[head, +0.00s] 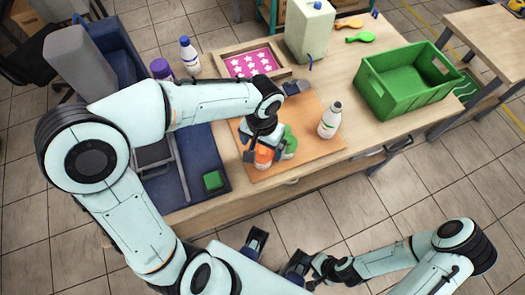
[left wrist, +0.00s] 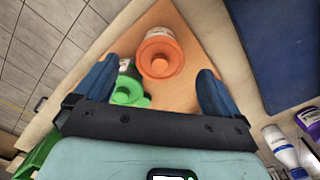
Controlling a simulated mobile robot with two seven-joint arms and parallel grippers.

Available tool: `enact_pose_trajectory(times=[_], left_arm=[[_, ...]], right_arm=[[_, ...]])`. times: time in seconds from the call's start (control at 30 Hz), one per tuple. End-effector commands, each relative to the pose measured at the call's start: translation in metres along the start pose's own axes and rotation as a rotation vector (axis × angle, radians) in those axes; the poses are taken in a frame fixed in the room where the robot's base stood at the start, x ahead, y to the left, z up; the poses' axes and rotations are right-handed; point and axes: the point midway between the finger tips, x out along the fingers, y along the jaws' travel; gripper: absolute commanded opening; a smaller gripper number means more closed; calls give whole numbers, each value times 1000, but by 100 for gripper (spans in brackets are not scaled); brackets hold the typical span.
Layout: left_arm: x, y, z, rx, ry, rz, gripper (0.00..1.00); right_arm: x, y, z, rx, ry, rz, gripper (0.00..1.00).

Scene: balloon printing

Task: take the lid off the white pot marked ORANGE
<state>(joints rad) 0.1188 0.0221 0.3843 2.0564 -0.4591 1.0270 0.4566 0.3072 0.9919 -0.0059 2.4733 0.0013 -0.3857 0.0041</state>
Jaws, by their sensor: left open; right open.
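A white pot with an orange lid (head: 264,154) stands on the orange-brown board (head: 312,152). Its lid (left wrist: 160,57) is on, and a strip of white pot body (left wrist: 158,32) shows behind it in the left wrist view; I cannot read a marking. My left gripper (head: 263,157) is open above this pot, its blue fingers (left wrist: 158,72) on either side of the lid, with gaps visible. A green-lidded pot (left wrist: 127,91) is close beside it, also seen as green in the head view (head: 290,143). My right gripper (head: 277,252) is open and empty, in front of the table.
A white bottle (head: 330,121) stands at the board's right. A green crate (head: 403,97) is further right. A green block (head: 212,181) lies on the blue mat (head: 203,150). A pink star tray (head: 249,65) and a pale canister (head: 309,30) are behind.

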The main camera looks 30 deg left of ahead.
Motion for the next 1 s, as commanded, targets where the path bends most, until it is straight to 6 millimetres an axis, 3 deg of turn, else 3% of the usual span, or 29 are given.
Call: enact_pose_trajectory(times=[0.13, 0.4, 0.5, 0.6, 1.0], left_arm=[[18, 0, 0, 0, -2, 0, 97], [20, 0, -1, 0, 1, 0, 97], [19, 0, -1, 0, 1, 0, 64], [19, 0, -1, 1, 0, 0, 38], [18, 0, 0, 1, 0, -1, 38]], right_arm=[[3, 1, 0, 0, -1, 0, 58], [3, 1, 0, 0, -1, 0, 58], [3, 1, 0, 0, -1, 0, 58], [3, 1, 0, 0, -1, 0, 58], [2, 1, 0, 0, -1, 0, 58]])
